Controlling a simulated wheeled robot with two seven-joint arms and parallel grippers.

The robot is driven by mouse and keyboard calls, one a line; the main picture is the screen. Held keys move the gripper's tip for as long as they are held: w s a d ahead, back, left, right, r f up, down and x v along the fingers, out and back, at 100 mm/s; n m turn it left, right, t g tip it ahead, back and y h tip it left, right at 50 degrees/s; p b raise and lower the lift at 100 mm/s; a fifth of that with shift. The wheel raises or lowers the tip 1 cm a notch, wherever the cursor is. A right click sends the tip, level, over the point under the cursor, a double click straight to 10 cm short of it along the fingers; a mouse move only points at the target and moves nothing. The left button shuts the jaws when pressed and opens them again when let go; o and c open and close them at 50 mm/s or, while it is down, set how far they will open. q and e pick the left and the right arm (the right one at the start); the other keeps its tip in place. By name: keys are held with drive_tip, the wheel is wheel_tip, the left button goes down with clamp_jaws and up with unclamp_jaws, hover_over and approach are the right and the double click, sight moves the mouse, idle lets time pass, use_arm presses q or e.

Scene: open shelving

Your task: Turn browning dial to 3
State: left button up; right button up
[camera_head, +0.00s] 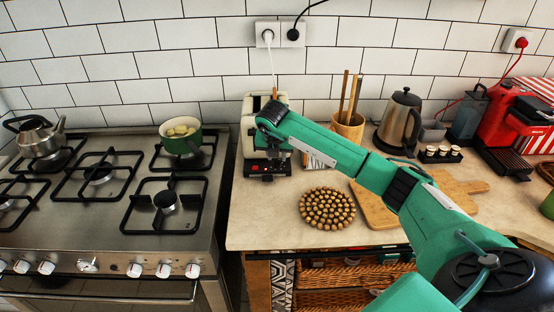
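A cream toaster (247,141) stands on the left end of the countertop, against the tiled wall. Its lower front is dark, with a small red spot, and the browning dial is too small to make out. My green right arm reaches in from the lower right. Its wrist is in front of the toaster and covers much of its front. My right gripper (273,146) points down close to the toaster front. Its fingers are small and dark against it, so I cannot tell their opening or whether they touch. My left gripper is not in view.
A gas stove (110,222) with a green pot (181,140) and a kettle (40,139) is at left. A round cork trivet (327,208), cutting board (377,212), utensil cup (349,128), electric kettle (400,122) and red coffee machine (510,118) share the countertop (262,222).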

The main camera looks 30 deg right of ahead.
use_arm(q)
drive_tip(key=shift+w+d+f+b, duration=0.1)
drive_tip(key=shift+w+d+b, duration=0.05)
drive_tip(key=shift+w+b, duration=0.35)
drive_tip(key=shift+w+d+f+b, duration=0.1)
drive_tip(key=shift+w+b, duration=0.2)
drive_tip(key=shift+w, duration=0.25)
use_arm(e)
drive_tip(key=v, duration=1.1)
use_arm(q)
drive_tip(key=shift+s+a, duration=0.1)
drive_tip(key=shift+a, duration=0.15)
